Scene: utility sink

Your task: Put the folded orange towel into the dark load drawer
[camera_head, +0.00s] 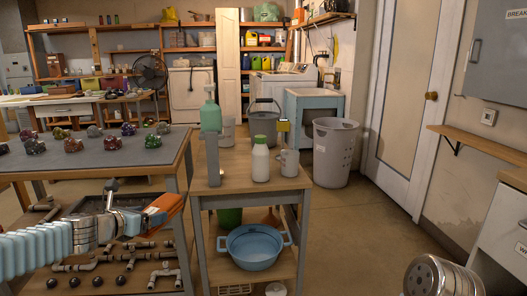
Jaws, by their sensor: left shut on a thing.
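The folded orange towel (166,207) is at the lower left, held in the air in front of the grey-topped table. My left gripper (150,219) is shut on the towel, and its arm comes in from the left edge. The towel tilts up toward the right, and part of it is hidden by the gripper. My right gripper is out of the frame; only a metal link of my right arm shows at the bottom right. I cannot make out a dark load drawer in this view.
A wooden cart (228,172) with a white bottle (260,160) and a green-topped bottle (210,115) stands right of the towel. The grey-topped table (105,160) holds several colourful lumps. A laundry basket (334,155) and utility sink (314,104) stand behind. Floor right of the cart is clear.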

